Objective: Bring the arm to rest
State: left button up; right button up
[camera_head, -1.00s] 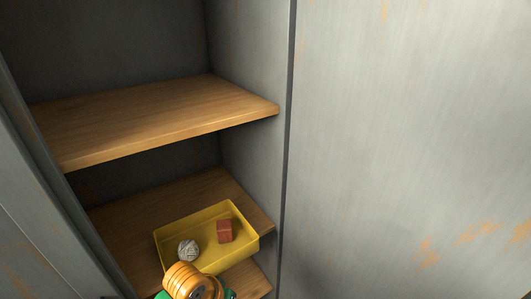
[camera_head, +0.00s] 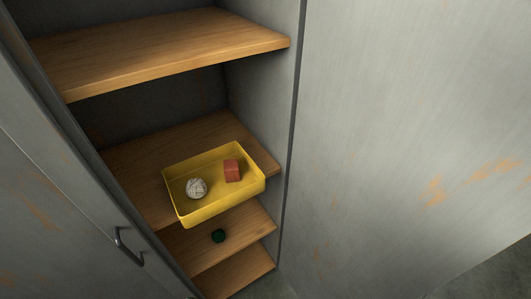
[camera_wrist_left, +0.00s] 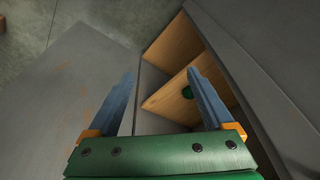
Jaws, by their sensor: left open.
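My left gripper (camera_wrist_left: 162,100) shows in the left wrist view with its two blue fingers wide apart and nothing between them. It points toward the cabinet's lower shelves, and a small dark green ball (camera_wrist_left: 188,92) lies on a shelf beyond it. My left gripper is outside the head view, and my right gripper is in neither view. In the head view a yellow tray (camera_head: 214,208) stands on the middle shelf. It holds a grey-white wool ball (camera_head: 196,188) and a red-brown block (camera_head: 232,171). The green ball (camera_head: 218,236) rests on the shelf below.
A grey metal cabinet has an empty upper wooden shelf (camera_head: 160,55) and lower shelves (camera_head: 240,275). A door with a dark handle (camera_head: 128,247) is at the left. A wide grey panel (camera_head: 400,120) fills the right. Bare floor (camera_head: 490,275) shows at lower right.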

pick_arm(q)
jog(key=s+a+f+g+b, duration=0.1)
jog(key=s+f+b, duration=0.1)
jog(key=s+f, duration=0.5)
jog(key=s+a+f+b, duration=0.1)
jog(key=s+f, duration=0.6)
jog(key=f, duration=0.7)
jog(key=shift+s+a+f+g+b, duration=0.2)
jog(key=shift+s+f+g+b, duration=0.1)
jog(key=shift+f+g+b, duration=0.1)
